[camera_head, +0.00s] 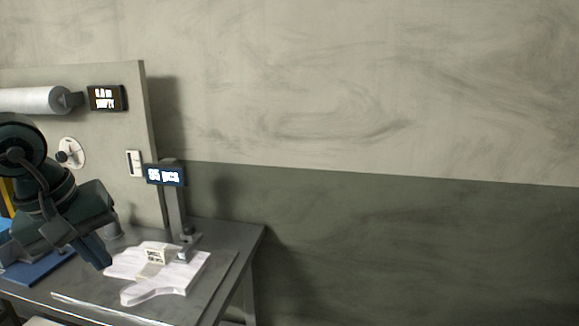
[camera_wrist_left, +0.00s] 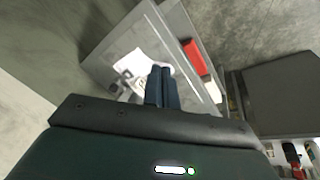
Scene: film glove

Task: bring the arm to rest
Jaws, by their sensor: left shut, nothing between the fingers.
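My left arm comes in from the left in the head view. In the wrist view the white piece is partly hidden behind the fingers. My right gripper is not in view.
The grey bench (camera_head: 228,250) carries a post with a lit display (camera_head: 165,175) and a blue tray (camera_head: 40,268) at left. A panel behind holds a white roll (camera_head: 32,100) and a small dark display (camera_head: 106,98). The floor area right of the bench is clear.

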